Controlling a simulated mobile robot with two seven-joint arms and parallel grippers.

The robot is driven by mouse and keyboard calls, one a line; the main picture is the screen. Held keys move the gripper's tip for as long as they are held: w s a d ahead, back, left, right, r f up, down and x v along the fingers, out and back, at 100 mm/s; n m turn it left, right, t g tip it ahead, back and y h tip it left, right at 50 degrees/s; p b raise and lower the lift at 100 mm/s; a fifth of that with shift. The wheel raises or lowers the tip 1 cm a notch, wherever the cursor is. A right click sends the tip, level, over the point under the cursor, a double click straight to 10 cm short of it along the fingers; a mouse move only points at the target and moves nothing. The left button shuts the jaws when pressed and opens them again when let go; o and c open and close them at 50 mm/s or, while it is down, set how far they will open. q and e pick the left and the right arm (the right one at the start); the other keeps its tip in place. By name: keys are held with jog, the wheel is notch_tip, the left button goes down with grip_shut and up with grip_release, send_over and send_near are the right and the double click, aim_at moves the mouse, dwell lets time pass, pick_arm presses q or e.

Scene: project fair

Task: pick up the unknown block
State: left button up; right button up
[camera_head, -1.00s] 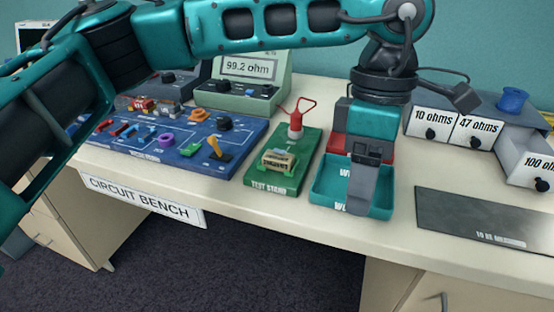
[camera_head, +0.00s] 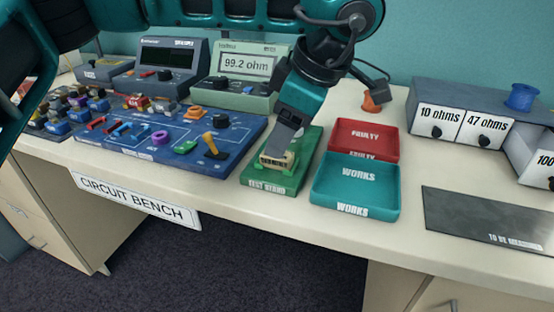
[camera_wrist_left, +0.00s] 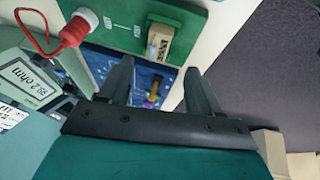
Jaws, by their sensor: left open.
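The unknown block (camera_head: 271,162) is small, cream-coloured and lettered. It rests on the green test stand (camera_head: 262,184) in the head view, with its top partly covered by my left gripper (camera_head: 281,150). In the left wrist view the block (camera_wrist_left: 160,41) sits on the green stand (camera_wrist_left: 118,22), just beyond the fingertips. My left gripper (camera_wrist_left: 158,68) is open, its two fingers apart with nothing held between them. I cannot tell whether a finger touches the block. My right gripper is not in view.
A red-capped probe with a red lead (camera_wrist_left: 76,32) stands close to the block. The teal WORKS tray (camera_head: 353,201) and red FAULTY tray (camera_head: 390,142) look empty. A blue circuit board (camera_head: 135,158) lies left; a dark mat (camera_head: 465,212) lies right.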

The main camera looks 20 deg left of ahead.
pick_arm(q)
jog(key=x, duration=0.2)
jog(key=b+x, duration=0.1)
jog(key=x, duration=0.2)
jog(key=shift+w, duration=0.2)
jog(key=shift+r, duration=0.1)
jog(key=c, duration=1.2)
